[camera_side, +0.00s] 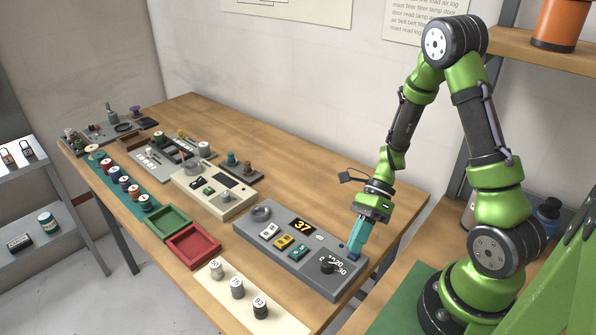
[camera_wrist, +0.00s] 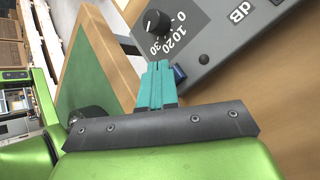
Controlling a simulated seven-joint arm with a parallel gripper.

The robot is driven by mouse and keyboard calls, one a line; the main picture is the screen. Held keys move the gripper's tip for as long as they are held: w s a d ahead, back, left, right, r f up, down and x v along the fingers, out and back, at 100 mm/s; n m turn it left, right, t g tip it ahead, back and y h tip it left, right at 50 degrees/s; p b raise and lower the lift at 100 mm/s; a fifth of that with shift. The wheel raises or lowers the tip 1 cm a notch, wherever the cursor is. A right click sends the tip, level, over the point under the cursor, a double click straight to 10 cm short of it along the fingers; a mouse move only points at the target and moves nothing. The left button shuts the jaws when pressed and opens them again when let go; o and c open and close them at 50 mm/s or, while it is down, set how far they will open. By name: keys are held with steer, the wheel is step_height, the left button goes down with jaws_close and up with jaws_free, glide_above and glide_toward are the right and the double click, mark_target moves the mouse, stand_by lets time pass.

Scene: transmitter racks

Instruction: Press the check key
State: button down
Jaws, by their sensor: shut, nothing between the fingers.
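A grey panel (camera_side: 300,262) lies near the right end of the table in the side view. It carries a white key (camera_side: 270,230), a yellow key (camera_side: 283,241), a teal key (camera_side: 297,252), a display reading 37 (camera_side: 302,226) and a black knob (camera_side: 328,267) with a dB scale. I cannot read which key is the check key. My gripper (camera_side: 354,252) is shut and empty, its teal fingers pointing down at the panel's right end. In the wrist view the fingertips (camera_wrist: 158,66) are beside a small blue part (camera_wrist: 179,73) at the panel edge. Whether they touch it is unclear.
A red tray (camera_side: 194,246) and a green tray (camera_side: 168,221) stand left of the panel. Several labelled weights (camera_side: 238,287) stand on a pale strip at the front. A beige unit (camera_side: 213,190) and coloured spools (camera_side: 125,182) are farther left. The table behind the panel is clear.

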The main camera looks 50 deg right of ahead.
steer(key=shift+f, duration=0.4)
stand_by(0.7)
steer(key=shift+r, duration=0.85)
steer(key=shift+r, duration=0.15)
steer(key=shift+r, duration=2.35)
